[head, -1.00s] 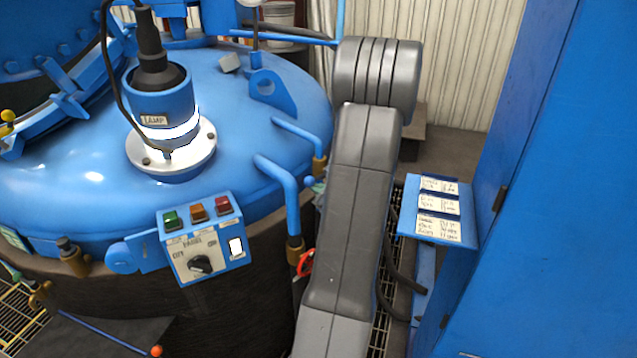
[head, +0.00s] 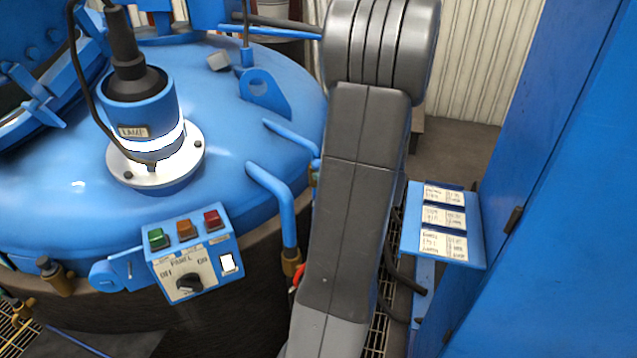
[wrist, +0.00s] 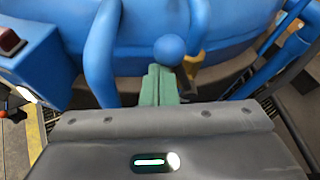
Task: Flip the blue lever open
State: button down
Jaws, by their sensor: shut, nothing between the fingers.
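In the wrist view, my gripper (wrist: 160,84) shows as two green fingers pressed together, shut and empty. A round blue knob (wrist: 170,50), which looks like the end of the blue lever, is right at the fingertips. I cannot tell whether they touch it. The rest of the lever is not clear against the blue vessel. In the head view my grey arm hides the gripper and the knob.
The blue vessel lid (head: 230,110) carries a lamp (head: 145,110) and bent blue pipes (head: 283,200). A control panel (head: 195,255) with three coloured buttons sits on its side. A label shelf (head: 445,225) and blue cabinet (head: 560,200) stand close on the right.

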jog(key=shift+w+d+r, duration=1.05)
jog(key=shift+w+d, duration=0.05)
jog(key=shift+w, duration=0.15)
jog(key=shift+w+d+r, duration=0.1)
jog(key=shift+r, duration=0.05)
jog(key=s+a+f+b, duration=0.2)
jog(key=s+f+b, duration=0.1)
jog(key=s+d+r+b, duration=0.1)
jog(key=s+d, duration=0.3)
jog(key=d, duration=0.4)
jog(key=shift+s+d+r, duration=0.15)
jog(key=shift+d+r, duration=0.05)
jog(key=shift+r, duration=0.35)
